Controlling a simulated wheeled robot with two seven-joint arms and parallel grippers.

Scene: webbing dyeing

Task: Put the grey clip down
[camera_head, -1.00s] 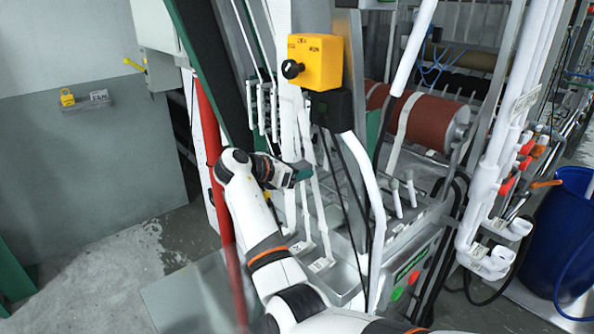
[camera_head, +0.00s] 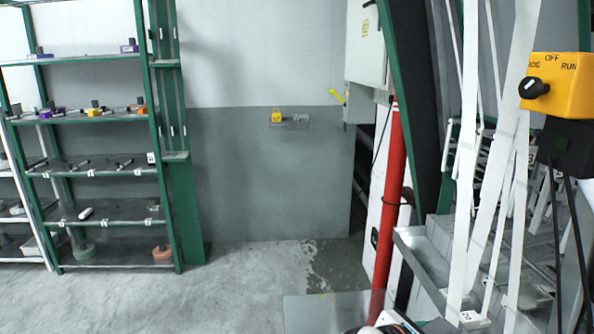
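I cannot make out the grey clip in this view. Neither of my grippers is in view. Only a small piece of my arm (camera_head: 385,322) shows at the bottom edge, right of centre, and what it may hold is hidden. White webbing straps (camera_head: 490,160) hang at the right, with small labelled tags at their lower ends, over a metal tray (camera_head: 425,265).
A green shelf rack (camera_head: 160,120) with several small items stands at the left. A small wall ledge (camera_head: 290,126) carries a yellow padlock (camera_head: 276,114). A red post (camera_head: 387,210) and yellow switch box (camera_head: 560,83) are at the right. The floor (camera_head: 220,295) is clear.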

